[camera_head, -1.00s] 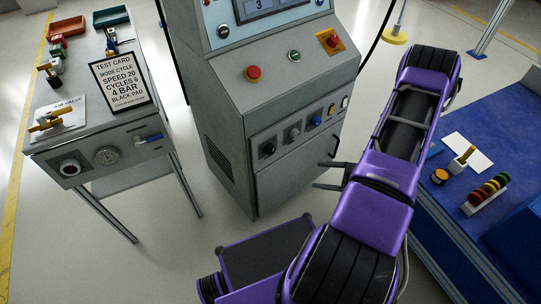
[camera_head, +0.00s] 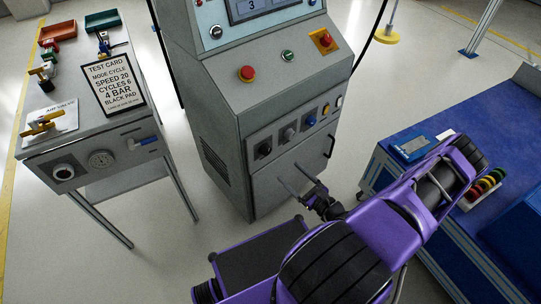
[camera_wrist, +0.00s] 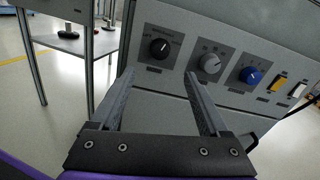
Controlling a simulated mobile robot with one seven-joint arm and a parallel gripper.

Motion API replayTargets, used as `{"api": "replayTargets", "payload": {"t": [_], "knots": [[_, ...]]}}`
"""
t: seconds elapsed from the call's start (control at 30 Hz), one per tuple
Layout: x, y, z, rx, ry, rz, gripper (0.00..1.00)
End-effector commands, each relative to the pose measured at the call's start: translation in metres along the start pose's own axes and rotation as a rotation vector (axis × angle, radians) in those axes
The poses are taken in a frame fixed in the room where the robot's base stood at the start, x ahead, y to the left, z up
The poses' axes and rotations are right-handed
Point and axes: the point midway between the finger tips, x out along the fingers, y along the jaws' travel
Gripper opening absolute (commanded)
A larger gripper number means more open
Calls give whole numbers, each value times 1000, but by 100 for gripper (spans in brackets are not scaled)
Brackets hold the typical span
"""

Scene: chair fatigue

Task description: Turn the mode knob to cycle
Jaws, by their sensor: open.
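The console's sloping front panel carries a black knob (camera_head: 265,148), a grey knob (camera_head: 289,134) and a blue knob (camera_head: 310,121) in a row. Their labels are too small to read, so I cannot tell for sure which is the mode knob. In the wrist view the black knob (camera_wrist: 159,48) shows beyond the gap between my fingertips, with a short pale pointer mark. The grey knob (camera_wrist: 210,63) and blue knob (camera_wrist: 250,75) lie to its right. My gripper (camera_head: 288,173) is open and empty, in front of and below the knobs; it also shows in the wrist view (camera_wrist: 160,76).
A yellow switch (camera_wrist: 279,84) and a white switch (camera_wrist: 298,90) sit right of the knobs. A red button (camera_head: 247,73) is above. A test card (camera_head: 115,83) reading "MODE CYCLE" stands on the left bench. A blue-topped bench (camera_head: 400,121) is at right.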

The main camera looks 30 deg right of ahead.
Motion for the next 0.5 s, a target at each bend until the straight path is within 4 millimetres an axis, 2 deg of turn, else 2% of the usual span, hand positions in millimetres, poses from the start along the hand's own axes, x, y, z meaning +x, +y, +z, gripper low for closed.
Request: {"api": "replayTargets", "payload": {"t": [0.1, 0.3, 0.5], "knots": [[28, 1, -1, -1, -2, 2, 79], [70, 0, -2, -3, 0, 2, 79], [100, 0, -1, -2, 0, 1, 79]]}}
